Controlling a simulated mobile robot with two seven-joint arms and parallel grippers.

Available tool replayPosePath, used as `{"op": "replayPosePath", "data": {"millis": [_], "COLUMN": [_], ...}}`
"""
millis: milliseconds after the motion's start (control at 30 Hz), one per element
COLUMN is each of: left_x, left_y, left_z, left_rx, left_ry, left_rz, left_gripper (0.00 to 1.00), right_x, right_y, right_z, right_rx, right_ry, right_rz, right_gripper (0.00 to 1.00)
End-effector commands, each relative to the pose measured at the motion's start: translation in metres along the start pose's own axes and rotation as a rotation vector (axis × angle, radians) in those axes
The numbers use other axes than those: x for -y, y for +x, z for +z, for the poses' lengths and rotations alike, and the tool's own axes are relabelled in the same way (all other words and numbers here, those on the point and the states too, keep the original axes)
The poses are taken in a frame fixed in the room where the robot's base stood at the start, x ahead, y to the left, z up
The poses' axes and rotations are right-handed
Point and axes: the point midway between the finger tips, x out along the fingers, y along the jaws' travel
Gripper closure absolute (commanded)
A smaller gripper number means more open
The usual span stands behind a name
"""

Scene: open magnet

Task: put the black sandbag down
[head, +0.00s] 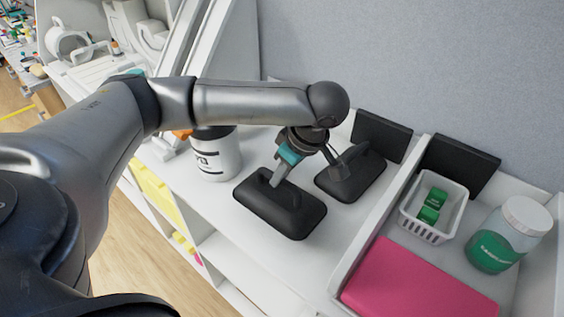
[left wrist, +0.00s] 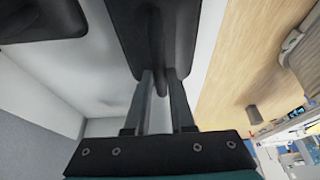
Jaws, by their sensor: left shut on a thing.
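A black sandbag (head: 290,216) with a loop handle on top is at the front edge of the white shelf top. My left gripper (head: 277,180) comes down from above and is shut on its handle. In the left wrist view the two fingers (left wrist: 160,88) close around the handle of this sandbag (left wrist: 135,28). I cannot tell whether its underside touches the shelf. A second black sandbag (head: 345,182) lies just behind and to the right, apart from my fingers; part of it also shows in the left wrist view (left wrist: 40,18). My right gripper is not in view.
A white bottle with a dark label (head: 216,160) stands left of the sandbags. Right of a white divider are a white basket (head: 418,229) with green boxes, a pink box (head: 415,285) and a green jar (head: 495,250). Dark panels (head: 382,135) lean at the back wall.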

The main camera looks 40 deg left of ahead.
Motion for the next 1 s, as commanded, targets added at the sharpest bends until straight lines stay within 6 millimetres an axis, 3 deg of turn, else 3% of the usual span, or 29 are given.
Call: {"op": "replayPosePath", "data": {"millis": [200,567,600,833,1000], "left_x": [-0.002,-0.002,0.0,0.0,0.0], "left_y": [0.017,0.018,0.021,0.021,0.021], "left_z": [0.007,0.007,0.009,0.009,0.009], "left_rx": [-0.002,-0.001,0.0,0.0,0.0], "left_ry": [-0.004,-0.004,0.0,0.0,0.0], "left_rz": [0.006,0.007,0.002,0.001,0.001], "left_gripper": [1.0,1.0,0.76,0.5,0.48], "right_x": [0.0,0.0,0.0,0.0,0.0], "right_y": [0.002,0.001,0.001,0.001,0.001], "right_z": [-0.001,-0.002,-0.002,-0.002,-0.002], "right_rx": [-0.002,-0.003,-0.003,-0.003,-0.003], "right_ry": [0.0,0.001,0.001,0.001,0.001], "right_rz": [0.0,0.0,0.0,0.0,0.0], "right_gripper": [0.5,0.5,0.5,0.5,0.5]}}
